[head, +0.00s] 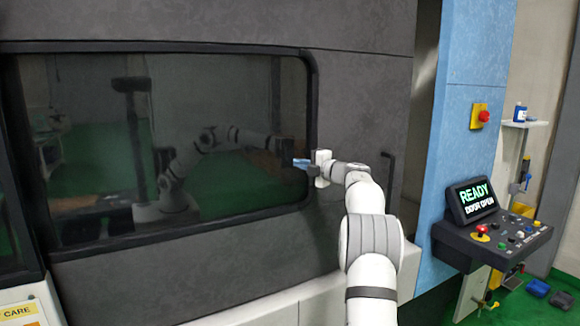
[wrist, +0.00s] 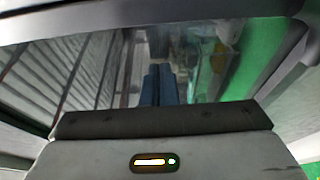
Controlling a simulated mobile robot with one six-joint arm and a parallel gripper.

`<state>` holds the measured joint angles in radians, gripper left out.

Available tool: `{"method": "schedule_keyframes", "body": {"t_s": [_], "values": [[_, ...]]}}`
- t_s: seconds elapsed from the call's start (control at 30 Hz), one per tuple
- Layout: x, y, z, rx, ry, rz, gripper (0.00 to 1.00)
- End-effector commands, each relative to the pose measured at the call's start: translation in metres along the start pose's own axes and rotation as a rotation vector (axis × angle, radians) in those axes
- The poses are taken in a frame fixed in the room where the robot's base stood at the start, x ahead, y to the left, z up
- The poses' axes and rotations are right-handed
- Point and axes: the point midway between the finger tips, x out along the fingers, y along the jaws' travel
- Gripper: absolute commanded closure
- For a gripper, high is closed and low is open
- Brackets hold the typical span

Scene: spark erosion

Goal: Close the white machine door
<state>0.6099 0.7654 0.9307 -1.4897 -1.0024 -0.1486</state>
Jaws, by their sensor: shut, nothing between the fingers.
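The machine door (head: 362,85) is a large sliding-type panel that looks dark grey rather than white. It has a wide dark window (head: 110,190) framed in black, which mirrors my arm. A black vertical bar handle (head: 388,176) sits on the panel right of the window. My gripper (head: 297,162) is in front of the window's right edge, left of the handle, with blue fingers. In the wrist view the fingers (wrist: 157,86) are together and empty, facing the glass (wrist: 85,65). Whether they touch the glass I cannot tell.
A blue machine column (head: 460,120) with a red button (head: 481,116) stands right of the door. A control panel (head: 490,225) juts out below; its screen (head: 475,200) reads "READY DOOR OPEN". A small shelf (head: 525,124) holds a bottle. Green floor shows at lower right.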

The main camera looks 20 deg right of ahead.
Motion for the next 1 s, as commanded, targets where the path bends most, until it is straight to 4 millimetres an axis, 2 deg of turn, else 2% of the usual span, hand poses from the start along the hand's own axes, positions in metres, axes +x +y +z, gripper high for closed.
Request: {"method": "schedule_keyframes", "body": {"t_s": [0.2,0.5,1.0], "values": [[-0.009,-0.001,0.024,-0.001,-0.004,0.000,1.00],[-0.018,-0.001,0.047,-0.001,-0.004,0.000,1.00],[-0.026,0.000,0.069,-0.002,-0.004,0.000,1.00]]}}
